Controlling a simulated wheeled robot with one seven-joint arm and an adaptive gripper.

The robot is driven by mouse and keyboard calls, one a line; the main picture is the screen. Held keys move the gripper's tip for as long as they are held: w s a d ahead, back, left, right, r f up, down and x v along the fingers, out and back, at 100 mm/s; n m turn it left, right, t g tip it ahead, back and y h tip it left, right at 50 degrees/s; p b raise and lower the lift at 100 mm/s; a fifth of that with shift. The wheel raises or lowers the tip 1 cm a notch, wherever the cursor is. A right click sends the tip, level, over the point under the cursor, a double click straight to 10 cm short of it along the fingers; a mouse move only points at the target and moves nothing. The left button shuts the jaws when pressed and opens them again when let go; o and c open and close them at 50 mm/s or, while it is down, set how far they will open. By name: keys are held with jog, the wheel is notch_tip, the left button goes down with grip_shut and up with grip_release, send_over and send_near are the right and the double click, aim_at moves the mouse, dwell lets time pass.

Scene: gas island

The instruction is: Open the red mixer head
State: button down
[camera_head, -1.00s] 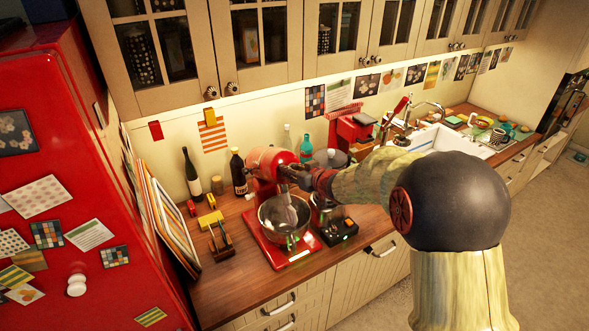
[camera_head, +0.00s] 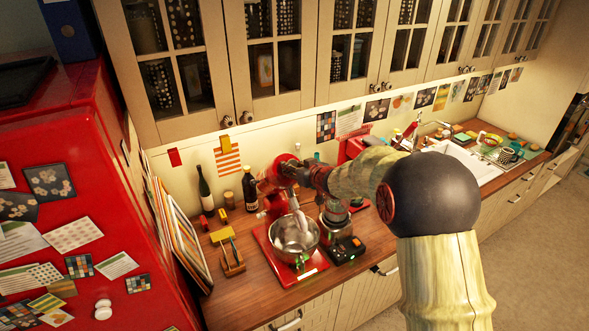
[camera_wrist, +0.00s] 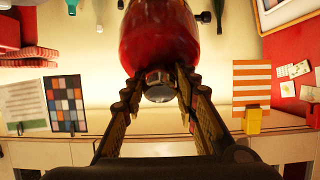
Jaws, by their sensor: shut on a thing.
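The red mixer (camera_head: 277,203) stands on the wooden counter, its red base (camera_head: 285,270) under a steel bowl (camera_head: 296,235). Its head (camera_head: 285,163) looks tilted up, with a pale beater (camera_head: 296,203) showing above the bowl. My gripper (camera_wrist: 160,92) is shut on the head's front end, with one finger on each side of its silver knob (camera_wrist: 158,84). The red head (camera_wrist: 158,40) fills the top middle of the wrist view. My arm hides part of the head in the head view.
A blender (camera_head: 338,228) stands close right of the mixer. Bottles (camera_head: 250,188) are behind it and a wooden holder (camera_head: 232,258) is at left. Wall cabinets (camera_head: 270,60) hang above; a red fridge (camera_head: 75,200) stands left. A sink (camera_head: 470,165) lies farther right.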

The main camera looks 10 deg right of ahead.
jog(key=shift+w+r, duration=0.15)
jog(key=shift+w, duration=0.05)
dwell(0.3)
jog(key=c, duration=1.4)
grip_release()
jog(key=v, duration=1.2)
jog(key=shift+a, duration=0.1)
